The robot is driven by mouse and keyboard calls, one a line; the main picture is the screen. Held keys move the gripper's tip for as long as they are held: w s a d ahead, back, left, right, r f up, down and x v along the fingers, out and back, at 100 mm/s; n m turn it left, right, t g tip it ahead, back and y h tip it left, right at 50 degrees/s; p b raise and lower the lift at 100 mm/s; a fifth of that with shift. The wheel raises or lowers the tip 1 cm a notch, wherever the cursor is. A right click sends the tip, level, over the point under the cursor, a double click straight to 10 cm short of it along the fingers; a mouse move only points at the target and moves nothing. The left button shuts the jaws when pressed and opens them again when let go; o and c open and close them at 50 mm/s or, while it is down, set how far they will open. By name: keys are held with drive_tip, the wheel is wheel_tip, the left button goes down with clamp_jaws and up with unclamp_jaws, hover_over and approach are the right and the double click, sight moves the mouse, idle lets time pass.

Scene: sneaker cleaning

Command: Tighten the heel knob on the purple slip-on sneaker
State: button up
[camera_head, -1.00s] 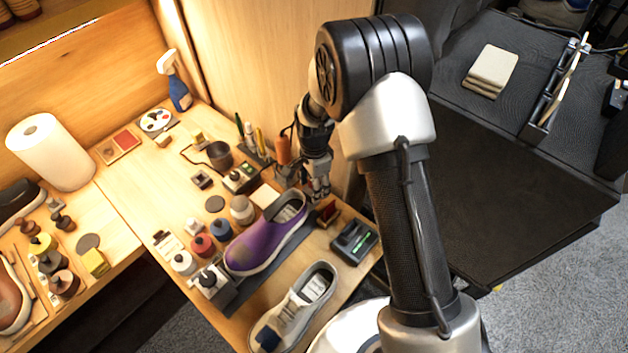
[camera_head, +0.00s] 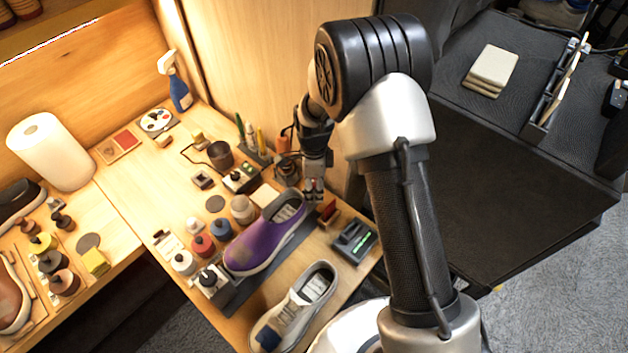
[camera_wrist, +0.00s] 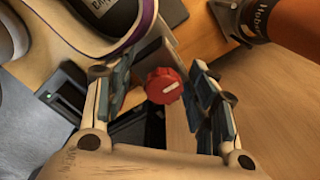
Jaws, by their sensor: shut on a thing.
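The purple slip-on sneaker (camera_head: 258,245) lies on a dark strip on the table in the head view, its heel end toward my gripper (camera_head: 315,190). In the wrist view the sneaker's pale rim (camera_wrist: 140,32) shows at the upper left. The red heel knob (camera_wrist: 163,86) has a white mark on its face and stands just beyond the heel, on a grey bracket.
A white sneaker (camera_head: 297,310) stands in front of the purple one. A dark device with a green light (camera_head: 354,240) is at the right. An orange cylinder (camera_wrist: 285,25) is close to the right finger. Several paint pots stand left of the purple sneaker.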

drive_tip(key=shift+w+r+m, duration=0.2)
drive_tip(key=shift+w+m, duration=0.2)
drive_tip(key=shift+m, duration=0.7)
drive_tip(key=shift+c, duration=0.2)
